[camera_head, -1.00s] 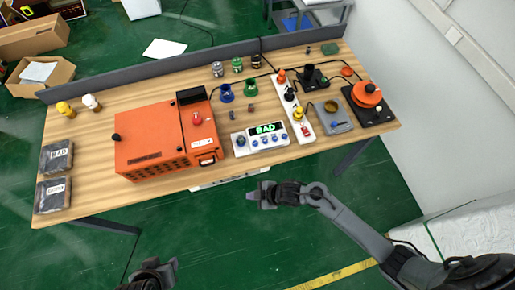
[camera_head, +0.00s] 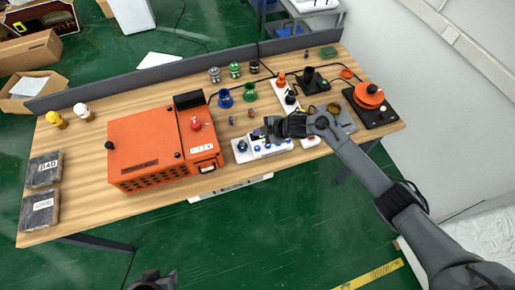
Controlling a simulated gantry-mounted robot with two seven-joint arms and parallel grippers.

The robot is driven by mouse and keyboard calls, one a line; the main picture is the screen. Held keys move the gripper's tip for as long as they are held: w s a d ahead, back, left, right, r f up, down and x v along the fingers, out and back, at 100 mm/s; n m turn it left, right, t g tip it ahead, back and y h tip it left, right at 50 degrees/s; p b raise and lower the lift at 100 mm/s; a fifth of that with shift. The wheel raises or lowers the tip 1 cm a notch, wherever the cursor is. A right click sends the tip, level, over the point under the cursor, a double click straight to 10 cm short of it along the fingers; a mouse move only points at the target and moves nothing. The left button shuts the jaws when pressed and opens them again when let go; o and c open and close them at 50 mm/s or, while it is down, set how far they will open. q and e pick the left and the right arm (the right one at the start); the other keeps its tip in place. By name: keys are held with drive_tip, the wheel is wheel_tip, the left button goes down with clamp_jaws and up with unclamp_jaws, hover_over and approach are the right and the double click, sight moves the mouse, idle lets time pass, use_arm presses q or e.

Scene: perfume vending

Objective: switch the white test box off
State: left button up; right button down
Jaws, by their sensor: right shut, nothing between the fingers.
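The white test box (camera_head: 241,155) stands on the wooden table, right of the orange machine, with a row of blue knobs or buttons along its front. My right gripper (camera_head: 263,133) is shut and empty, over the box's upper part. It hides the green-lit display and some of the top. I cannot tell whether the fingertips touch the box. My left gripper (camera_head: 150,279) shows only partly at the bottom edge, off the table, and its fingers cannot be made out.
The orange machine (camera_head: 150,150) stands close on the left. Blue (camera_head: 225,98) and green (camera_head: 250,92) holders stand behind. An orange-topped device (camera_head: 369,95) is at the right.

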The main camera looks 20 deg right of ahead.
idle(0.4)
drive_tip(key=b, duration=0.6)
hover_over(259, 149)
wheel_tip(259, 149, down, 6)
drive_tip(key=shift+f, duration=0.25)
drive_tip(key=shift+f+b, duration=0.9)
drive_tip(key=shift+f, duration=0.2)
drive_tip(key=shift+f, duration=0.2)
idle(0.7)
drive_tip(key=shift+f, duration=0.25)
idle(0.3)
